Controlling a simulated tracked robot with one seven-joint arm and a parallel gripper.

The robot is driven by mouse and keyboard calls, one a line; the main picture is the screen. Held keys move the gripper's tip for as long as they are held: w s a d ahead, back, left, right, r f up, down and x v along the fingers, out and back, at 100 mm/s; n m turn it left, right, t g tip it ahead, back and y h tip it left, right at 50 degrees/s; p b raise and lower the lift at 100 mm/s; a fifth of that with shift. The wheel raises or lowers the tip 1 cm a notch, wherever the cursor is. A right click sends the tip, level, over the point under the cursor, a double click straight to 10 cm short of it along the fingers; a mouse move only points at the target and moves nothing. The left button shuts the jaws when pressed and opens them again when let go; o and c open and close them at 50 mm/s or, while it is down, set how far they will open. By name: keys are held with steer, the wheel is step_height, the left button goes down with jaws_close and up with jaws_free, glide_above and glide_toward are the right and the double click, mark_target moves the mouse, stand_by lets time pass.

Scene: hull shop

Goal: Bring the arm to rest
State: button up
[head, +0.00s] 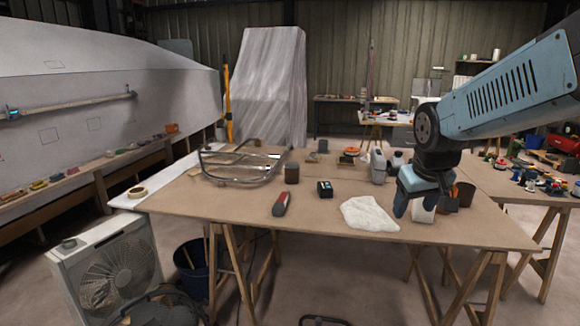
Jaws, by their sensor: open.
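My arm (510,90) reaches in from the upper right and bends down at a dark wrist joint over the right part of the wooden-topped table (340,230). My gripper (418,205) points down, close above or at the tabletop, with its jaws open. A small white object (424,213) shows between or just behind the fingers. I cannot tell whether they touch it. A crumpled white cloth (369,214) lies just left of the gripper. A dark pot or cup (465,195) stands to its right, and the wrist partly hides what is behind.
Grey bottles (379,167) stand just behind and left of the gripper. A red and grey tool (281,203), a black device (325,189), a brown jar (292,173) and a metal frame (240,165) lie further left. A cluttered table (510,182) stands right.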

steer(key=s+a+r+m+y, duration=0.1)
steer(key=s+a+r, duration=0.2)
steer(key=s, duration=1)
steer(key=shift+r+m+t, duration=0.2)
steer(key=shift+m+t, duration=0.1)
